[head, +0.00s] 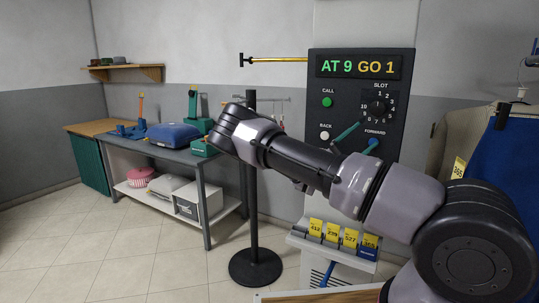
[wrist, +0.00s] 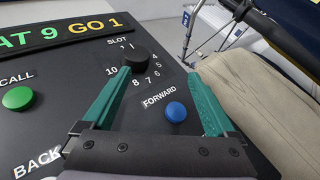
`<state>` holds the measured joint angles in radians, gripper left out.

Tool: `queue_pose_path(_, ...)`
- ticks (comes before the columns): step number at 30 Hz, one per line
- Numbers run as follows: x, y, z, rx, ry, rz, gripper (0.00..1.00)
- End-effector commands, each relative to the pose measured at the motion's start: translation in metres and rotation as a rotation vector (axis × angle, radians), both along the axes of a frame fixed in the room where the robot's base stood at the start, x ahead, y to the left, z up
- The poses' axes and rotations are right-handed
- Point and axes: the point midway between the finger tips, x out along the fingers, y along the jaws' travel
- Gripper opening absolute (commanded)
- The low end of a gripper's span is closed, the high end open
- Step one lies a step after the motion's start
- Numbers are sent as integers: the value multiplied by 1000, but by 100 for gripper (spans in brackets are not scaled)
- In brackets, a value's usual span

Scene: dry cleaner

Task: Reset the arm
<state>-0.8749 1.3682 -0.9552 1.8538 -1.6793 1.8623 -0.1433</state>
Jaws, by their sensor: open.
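My arm reaches across the head view toward a dark control panel (head: 330,95). My gripper (wrist: 158,73) has two teal fingers spread apart with nothing between their tips. In the wrist view the left fingertip overlaps the lower edge of the black slot knob (wrist: 137,60); I cannot tell whether they touch. The blue FORWARD button (wrist: 176,112) shows between the fingers. The green CALL button (wrist: 18,98) is to the left. In the head view the gripper's teal fingers (head: 358,139) are partly hidden behind my arm, in front of the panel's lower part.
The panel display (head: 358,67) reads "AT 9 GO 1". Yellow numbered tags (head: 332,233) stand on a ledge below. A beige garment (wrist: 250,110) hangs close to the right finger. A black post (head: 253,180) and a workbench (head: 165,148) stand left. Open floor lies front left.

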Motion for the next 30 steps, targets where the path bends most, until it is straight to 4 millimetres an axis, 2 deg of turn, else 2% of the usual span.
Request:
queue_pose_path(3, -28, -36, -1, 209, -50, -116, 92)
queue_pose_path(6, -55, -58, -8, 401, -100, -207, 92)
queue_pose_path(9, -81, -71, -17, 587, -155, -286, 92)
queue_pose_path(13, -111, -76, -27, 825, -237, -368, 92)
queue_pose_path(17, -136, -70, -32, 1058, -330, -427, 92)
queue_pose_path(22, -160, -48, -29, 1346, -468, -466, 92)
queue_pose_path(26, -173, -27, -18, 1554, -585, -466, 92)
queue_pose_path(30, -186, -1, 2, 1762, -722, -438, 92)
